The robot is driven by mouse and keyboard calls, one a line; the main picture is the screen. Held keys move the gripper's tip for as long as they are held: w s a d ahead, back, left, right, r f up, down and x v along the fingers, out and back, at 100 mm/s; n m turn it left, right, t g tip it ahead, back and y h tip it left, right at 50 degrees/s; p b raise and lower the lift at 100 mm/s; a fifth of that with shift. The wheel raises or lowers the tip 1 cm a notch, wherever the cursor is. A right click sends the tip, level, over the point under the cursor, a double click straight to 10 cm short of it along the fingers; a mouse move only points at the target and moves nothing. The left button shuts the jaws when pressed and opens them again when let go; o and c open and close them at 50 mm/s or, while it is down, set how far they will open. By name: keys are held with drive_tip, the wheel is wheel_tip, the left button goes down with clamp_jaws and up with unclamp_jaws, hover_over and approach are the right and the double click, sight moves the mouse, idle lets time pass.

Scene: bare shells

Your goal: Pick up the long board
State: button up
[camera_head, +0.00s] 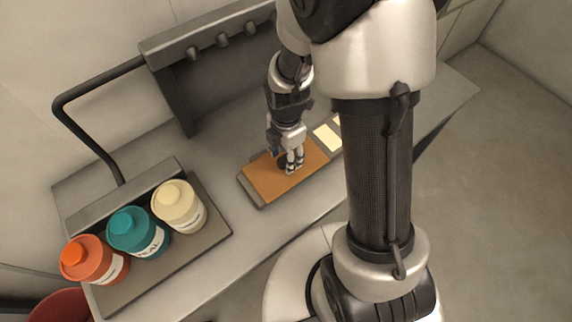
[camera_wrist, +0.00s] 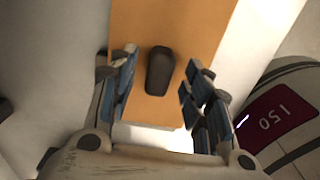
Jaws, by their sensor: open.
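The long board (camera_head: 262,181) is a flat orange-brown plank lying on the grey bench. It also fills the upper middle of the wrist view (camera_wrist: 205,28). A dark rounded knob (camera_wrist: 160,72) stands on its top face. My gripper (camera_head: 293,163) is over the board, pointing down. In the wrist view my gripper (camera_wrist: 161,64) is open, with one finger on each side of the knob and a visible gap to it on both sides. Whether the fingertips touch the board cannot be told. My arm hides part of the board's surroundings in the head view.
A dark tray (camera_head: 207,240) at the left holds an orange jar (camera_head: 92,262), a teal jar (camera_head: 140,235) and a cream jar (camera_head: 180,207). A dark rack with pegs (camera_head: 185,85) stands behind. Pale yellow squares (camera_head: 327,137) lie right of the board. Bare bench (camera_head: 228,172) separates tray and board.

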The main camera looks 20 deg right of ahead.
drive_tip(key=shift+f, duration=0.85)
drive_tip(key=shift+r, duration=0.1)
clamp_jaws()
